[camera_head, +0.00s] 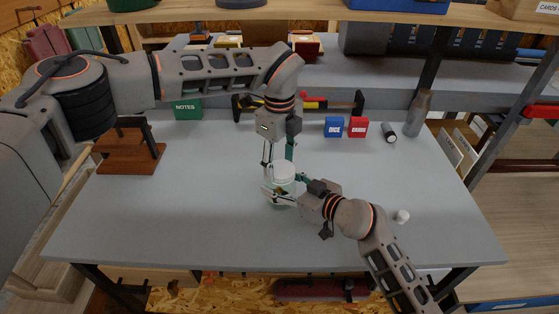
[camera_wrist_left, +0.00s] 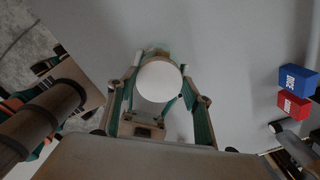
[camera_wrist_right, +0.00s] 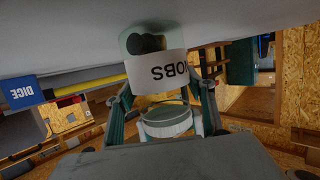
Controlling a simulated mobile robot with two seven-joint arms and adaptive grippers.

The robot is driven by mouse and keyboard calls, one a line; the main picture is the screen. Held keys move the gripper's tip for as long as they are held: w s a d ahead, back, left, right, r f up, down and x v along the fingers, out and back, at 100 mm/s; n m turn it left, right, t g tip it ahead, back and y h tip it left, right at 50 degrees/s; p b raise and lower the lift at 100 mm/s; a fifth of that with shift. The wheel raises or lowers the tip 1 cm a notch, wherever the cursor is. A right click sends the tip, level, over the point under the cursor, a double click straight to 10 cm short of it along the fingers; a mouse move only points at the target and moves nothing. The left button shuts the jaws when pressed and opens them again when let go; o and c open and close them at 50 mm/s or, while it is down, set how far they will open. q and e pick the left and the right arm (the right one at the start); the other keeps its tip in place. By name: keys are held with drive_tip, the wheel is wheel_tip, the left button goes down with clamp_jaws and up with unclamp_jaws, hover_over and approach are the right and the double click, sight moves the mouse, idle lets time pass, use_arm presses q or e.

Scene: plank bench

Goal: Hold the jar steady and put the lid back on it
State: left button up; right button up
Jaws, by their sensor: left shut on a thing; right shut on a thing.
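The jar (camera_head: 282,186) stands upright on the grey bench top, near the middle. In the right wrist view it appears upside down, with a white lettered label (camera_wrist_right: 157,73) and dark contents behind glass. My right gripper (camera_head: 270,193) comes in from the lower right and is shut on the jar's side. The round white lid (camera_wrist_left: 159,81) is between the fingers of my left gripper (camera_head: 279,158), which is shut on it from above.
A small white object (camera_head: 402,216) lies right of my right arm. A blue box (camera_head: 334,127), a red box (camera_head: 358,127), a dark cylinder (camera_head: 389,132) and a grey bottle (camera_head: 420,113) stand at the back right. A wooden stand (camera_head: 131,152) is at the left. The front left is clear.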

clamp_jaws()
use_arm(q)
drive_tip(key=m, duration=0.6)
drive_tip(key=shift+w+d, duration=0.1)
drive_tip(key=shift+w, duration=0.05)
drive_tip(key=m, duration=0.7)
drive_tip(key=shift+d+m, duration=0.2)
drive_tip(key=shift+m, duration=0.1)
drive_tip(key=m, duration=0.5)
drive_tip(key=shift+d, duration=0.1)
drive_tip(key=m, duration=0.7)
drive_tip(key=shift+s+d, duration=0.1)
drive_tip(key=shift+s, duration=0.15)
drive_tip(key=m, duration=0.5)
drive_tip(key=shift+s+f+m, duration=0.1)
drive_tip(key=shift+s+m, duration=0.05)
drive_tip(key=shift+m, duration=0.25)
use_arm(e)
drive_tip(key=shift+f, duration=0.1)
use_arm(q)
drive_tip(key=m, duration=0.5)
drive_tip(key=shift+s, duration=0.1)
drive_tip(key=m, duration=0.5)
drive_tip(key=shift+s+a+m, duration=0.1)
drive_tip(key=shift+a+m, duration=0.1)
drive_tip(key=shift+m, duration=0.2)
drive_tip(key=m, duration=0.6)
drive_tip(key=shift+a, duration=0.15)
